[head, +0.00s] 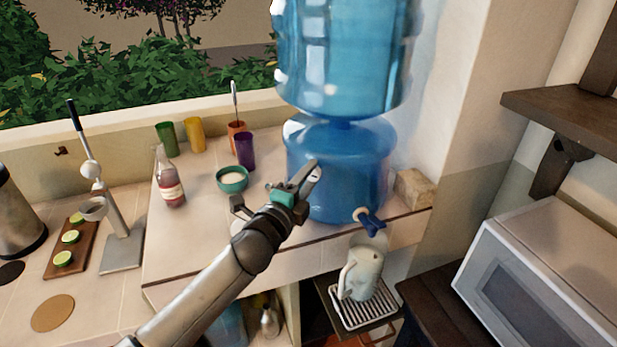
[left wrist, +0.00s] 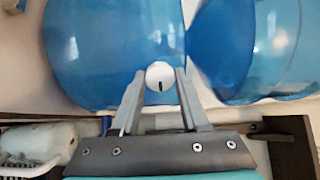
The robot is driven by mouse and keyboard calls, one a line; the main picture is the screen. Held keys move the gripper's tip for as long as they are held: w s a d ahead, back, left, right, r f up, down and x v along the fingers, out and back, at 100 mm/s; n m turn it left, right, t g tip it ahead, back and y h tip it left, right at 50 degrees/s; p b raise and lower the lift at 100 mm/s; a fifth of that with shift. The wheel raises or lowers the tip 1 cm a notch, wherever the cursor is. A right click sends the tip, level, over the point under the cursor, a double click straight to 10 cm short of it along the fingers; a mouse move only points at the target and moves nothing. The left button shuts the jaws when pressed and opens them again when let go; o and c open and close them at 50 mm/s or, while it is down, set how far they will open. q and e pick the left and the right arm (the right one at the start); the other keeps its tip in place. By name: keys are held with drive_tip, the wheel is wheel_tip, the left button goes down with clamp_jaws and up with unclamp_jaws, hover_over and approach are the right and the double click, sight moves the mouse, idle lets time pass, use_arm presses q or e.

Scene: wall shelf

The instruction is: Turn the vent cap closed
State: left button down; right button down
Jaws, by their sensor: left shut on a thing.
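The vent cap (left wrist: 160,76) is a small white round knob with a short dark mark, on the blue lower tank of the water dispenser (left wrist: 105,40). In the wrist view the mark stands roughly upright. My left gripper (left wrist: 160,85) has its two fingers on either side of the cap and is shut on it. In the head view my left gripper (head: 308,176) reaches the front of the blue dispenser (head: 350,165), and the cap (head: 315,175) shows small and partly hidden by the fingers. My right gripper is out of view.
A blue tap (head: 371,222) juts out low on the dispenser, above a white pitcher (head: 362,275) on a drip tray (head: 368,312). A teal bowl (head: 232,179), a bottle (head: 169,182) and a purple cup (head: 245,151) stand left of the dispenser. A white microwave (head: 545,270) is at right.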

use_arm(q)
drive_tip(key=shift+c, duration=2)
unclamp_jaws()
drive_tip(key=b+v, duration=0.1)
drive_tip(key=v, duration=1.4)
drive_tip(key=shift+a, duration=0.1)
